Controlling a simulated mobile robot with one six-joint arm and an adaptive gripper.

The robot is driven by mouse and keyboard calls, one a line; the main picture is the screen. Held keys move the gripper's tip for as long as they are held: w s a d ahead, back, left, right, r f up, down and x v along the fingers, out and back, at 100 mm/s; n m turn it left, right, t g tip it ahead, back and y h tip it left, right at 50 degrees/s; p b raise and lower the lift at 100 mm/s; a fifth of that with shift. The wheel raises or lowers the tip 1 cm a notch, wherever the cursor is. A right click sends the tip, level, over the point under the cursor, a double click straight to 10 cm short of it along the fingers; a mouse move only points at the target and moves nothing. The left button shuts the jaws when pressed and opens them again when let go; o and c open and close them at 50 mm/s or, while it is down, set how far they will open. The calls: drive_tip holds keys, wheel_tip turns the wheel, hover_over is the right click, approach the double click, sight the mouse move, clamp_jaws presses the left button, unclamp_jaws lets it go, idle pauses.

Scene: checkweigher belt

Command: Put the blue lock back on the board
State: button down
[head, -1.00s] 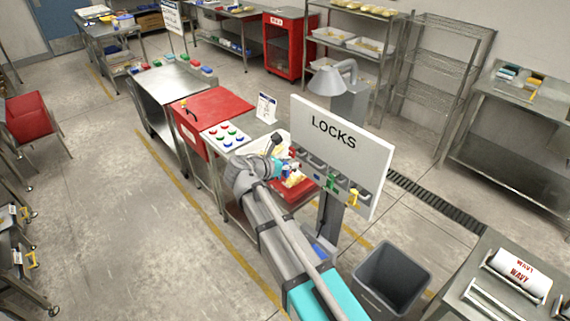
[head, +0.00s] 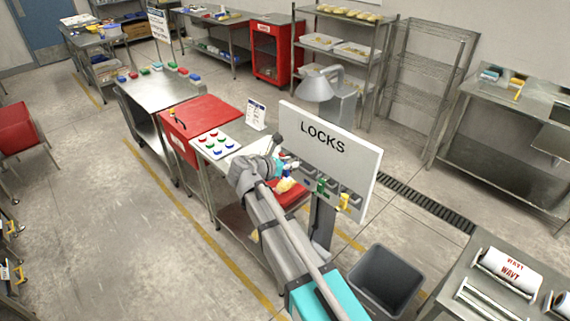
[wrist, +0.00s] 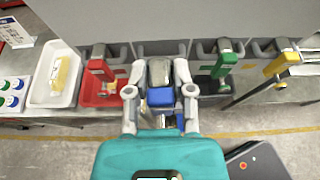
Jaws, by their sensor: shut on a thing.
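My gripper (wrist: 160,92) is shut on the blue lock (wrist: 160,98), with one finger on each side of it. The lock's grey shackle points up at the board, in front of the grey holder between the red and green locks. I cannot tell whether the shackle touches that holder. The red lock (wrist: 101,66), green lock (wrist: 223,65) and yellow lock (wrist: 281,64) hang on the board. In the head view the white LOCKS board (head: 325,135) shows the green lock (head: 320,187) and yellow lock (head: 343,202); my arm hides the blue lock there.
A white tray (wrist: 36,98) with a yellowish item stands left of the board in the wrist view. A button panel (head: 215,143) and red cabinet (head: 203,113) stand left of my arm. A grey bin (head: 384,281) stands on the floor at right.

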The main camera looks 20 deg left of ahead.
hover_over(308, 163)
drive_tip(key=s+a, duration=0.1)
drive_tip(key=s, duration=0.2)
idle(0.8)
drive_tip(key=shift+w, duration=0.2)
drive_tip(key=shift+f+b, duration=2.3)
idle(0.7)
drive_tip(key=shift+c, duration=2)
unclamp_jaws()
wheel_tip(308, 163, up, 10)
drive_tip(key=p, duration=1)
drive_tip(key=shift+s, duration=0.1)
